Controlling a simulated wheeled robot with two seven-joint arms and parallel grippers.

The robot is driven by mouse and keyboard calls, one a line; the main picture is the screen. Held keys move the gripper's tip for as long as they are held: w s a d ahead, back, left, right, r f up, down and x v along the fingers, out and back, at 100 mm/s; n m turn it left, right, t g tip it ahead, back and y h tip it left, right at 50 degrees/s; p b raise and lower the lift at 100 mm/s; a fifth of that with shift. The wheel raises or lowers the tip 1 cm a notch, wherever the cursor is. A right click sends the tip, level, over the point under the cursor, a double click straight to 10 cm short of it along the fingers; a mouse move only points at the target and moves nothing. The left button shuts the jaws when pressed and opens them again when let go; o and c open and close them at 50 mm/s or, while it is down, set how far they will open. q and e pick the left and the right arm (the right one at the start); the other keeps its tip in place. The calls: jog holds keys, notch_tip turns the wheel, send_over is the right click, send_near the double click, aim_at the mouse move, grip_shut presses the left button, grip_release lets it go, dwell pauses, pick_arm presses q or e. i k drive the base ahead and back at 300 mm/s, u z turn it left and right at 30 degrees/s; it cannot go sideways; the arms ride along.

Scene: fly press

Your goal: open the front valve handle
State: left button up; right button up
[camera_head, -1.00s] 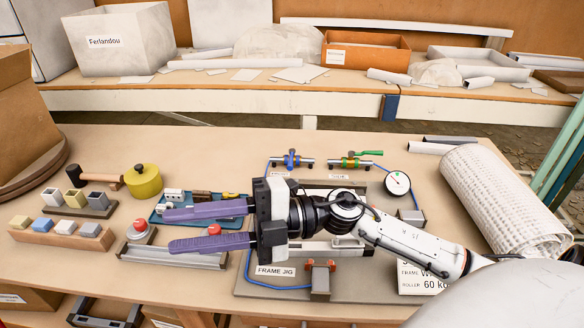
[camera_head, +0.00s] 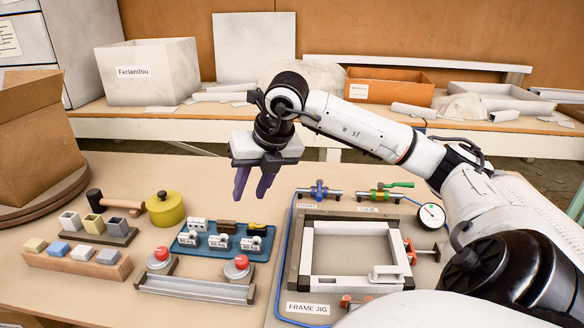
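Two small pipe valves stand at the back of the frame jig board. The left one has a blue handle (camera_head: 319,188), which looks set across its pipe; a small label (camera_head: 307,205) in front of it appears to read "FRONT". The right one has a green handle (camera_head: 398,184) that points right, roughly along its pipe. My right gripper (camera_head: 254,190) hangs left of the blue valve and above the table, with its purple fingers pointing down. The fingers are apart with nothing visible between them. They touch neither valve. My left gripper is out of view.
A round gauge (camera_head: 431,216) stands right of the valves. A white frame (camera_head: 310,255) lies in the jig in front of them. A blue hose (camera_head: 284,262) runs along the board's left side.

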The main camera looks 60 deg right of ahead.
aim_at(319, 184)
jog(key=i, duration=0.75)
jog(key=z, duration=1.1)
